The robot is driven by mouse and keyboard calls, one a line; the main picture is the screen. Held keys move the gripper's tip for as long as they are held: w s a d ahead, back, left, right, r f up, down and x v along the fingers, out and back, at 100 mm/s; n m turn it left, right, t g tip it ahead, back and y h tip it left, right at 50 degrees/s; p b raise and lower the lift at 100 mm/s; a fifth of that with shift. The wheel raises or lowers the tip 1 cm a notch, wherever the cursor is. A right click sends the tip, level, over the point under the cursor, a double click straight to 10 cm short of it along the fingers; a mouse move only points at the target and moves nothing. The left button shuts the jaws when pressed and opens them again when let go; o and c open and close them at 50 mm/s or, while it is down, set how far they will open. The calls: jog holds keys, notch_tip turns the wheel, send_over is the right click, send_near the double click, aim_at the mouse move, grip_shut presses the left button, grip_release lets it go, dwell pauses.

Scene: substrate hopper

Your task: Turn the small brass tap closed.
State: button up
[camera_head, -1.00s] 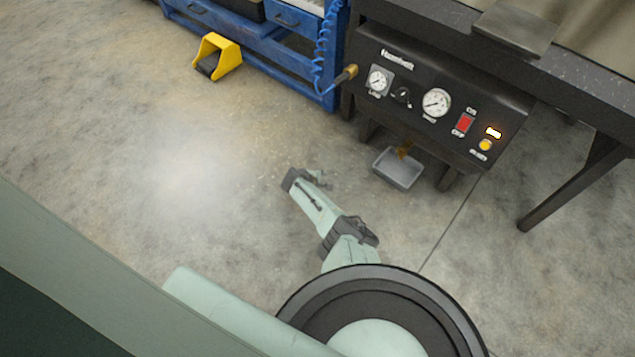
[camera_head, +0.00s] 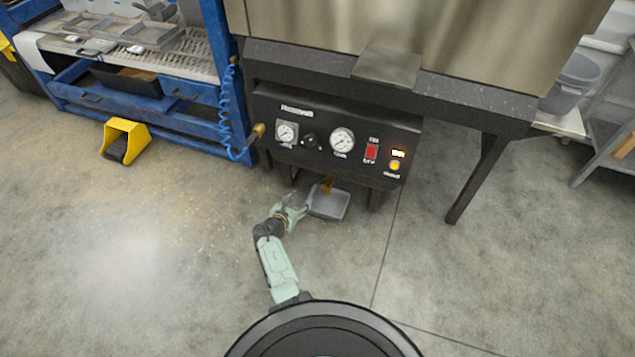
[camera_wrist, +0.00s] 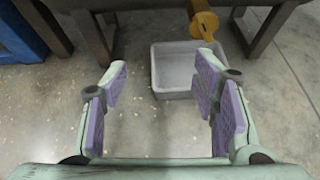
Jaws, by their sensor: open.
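The small brass tap (camera_head: 327,184) hangs under the black control panel, above a grey tray on the floor. It also shows in the wrist view (camera_wrist: 203,24) at the top, right of centre, over the tray's back edge. How its handle is turned is too small to tell. My gripper (camera_head: 291,203) is at the left of the tray, low and in front of the panel. In the wrist view my gripper (camera_wrist: 162,95) is open and empty, its purple-padded fingers wide apart. The tap lies beyond the fingertips, nearer the right finger, and apart from them.
The grey tray (camera_head: 329,214) stands on the floor under the tap. The black panel (camera_head: 372,128) with gauges overhangs it. Dark legs (camera_wrist: 92,40) stand beside the tap. A blue workbench (camera_head: 190,143) and yellow pedal guard (camera_head: 126,140) are at left. The front floor is clear.

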aim_at(324, 191)
jog(key=d+r+n+h, duration=0.1)
jog(key=d+n, duration=0.2)
jog(key=d, duration=0.3)
jog(key=b+x, duration=0.6)
jog(key=x, duration=0.3)
jog(key=shift+a, duration=0.1)
jog(key=shift+w+d+f+b, duration=0.15)
jog(key=shift+w+d+b, duration=0.2)
jog(key=shift+w+b, duration=0.4)
jog(key=shift+s, duration=0.1)
jog(key=shift+c, duration=0.3)
